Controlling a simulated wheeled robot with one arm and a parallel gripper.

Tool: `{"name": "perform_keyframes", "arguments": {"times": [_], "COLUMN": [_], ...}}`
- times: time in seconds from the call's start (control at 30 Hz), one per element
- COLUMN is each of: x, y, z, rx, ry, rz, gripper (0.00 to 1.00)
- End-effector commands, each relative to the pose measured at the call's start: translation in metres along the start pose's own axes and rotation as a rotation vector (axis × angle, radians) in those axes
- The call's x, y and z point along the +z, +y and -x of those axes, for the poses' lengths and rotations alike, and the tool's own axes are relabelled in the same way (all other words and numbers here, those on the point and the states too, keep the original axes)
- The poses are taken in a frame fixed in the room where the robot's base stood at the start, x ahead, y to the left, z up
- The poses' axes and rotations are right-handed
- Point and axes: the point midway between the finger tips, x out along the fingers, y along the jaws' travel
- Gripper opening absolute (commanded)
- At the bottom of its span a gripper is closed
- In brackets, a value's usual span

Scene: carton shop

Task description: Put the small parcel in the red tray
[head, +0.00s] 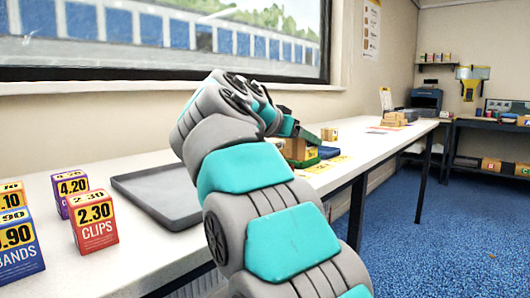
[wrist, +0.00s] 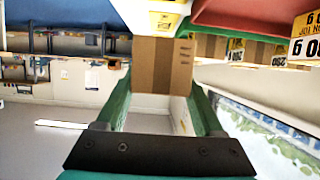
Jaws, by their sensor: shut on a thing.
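My gripper (wrist: 160,84) is shut on a small brown cardboard parcel (wrist: 162,62), which sits between its green fingers in the wrist view. In the head view my arm hides most of the gripper, and a brown box (head: 299,149) shows just beyond it over the long white table. A red surface (wrist: 245,14) with a green edge crosses the top right of the wrist view, close to the parcel. It may be the red tray, but I cannot tell. No red tray is clear in the head view; my arm covers part of the table.
A grey tray (head: 150,197) lies on the white table (head: 140,262) left of my arm. Priced cartons, including a red CLIPS box (head: 94,221), stand at the near left. A blue item (head: 328,152) lies right of the gripper. More cartons (head: 395,118) stand farther along.

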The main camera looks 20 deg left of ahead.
Motion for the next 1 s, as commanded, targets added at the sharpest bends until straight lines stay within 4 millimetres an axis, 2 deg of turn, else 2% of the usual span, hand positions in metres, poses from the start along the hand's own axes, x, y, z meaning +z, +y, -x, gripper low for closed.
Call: {"name": "perform_keyframes", "arguments": {"times": [0.03, 0.5, 1.0], "x": [0.003, 0.014, 0.026], "y": [-0.011, -0.067, -0.081], "z": [0.003, 0.023, 0.026], "rx": [-0.002, -0.001, 0.001], "ry": [-0.002, -0.001, -0.001], "rz": [0.003, 0.001, 0.001], "gripper": [0.0, 0.0, 0.0]}}
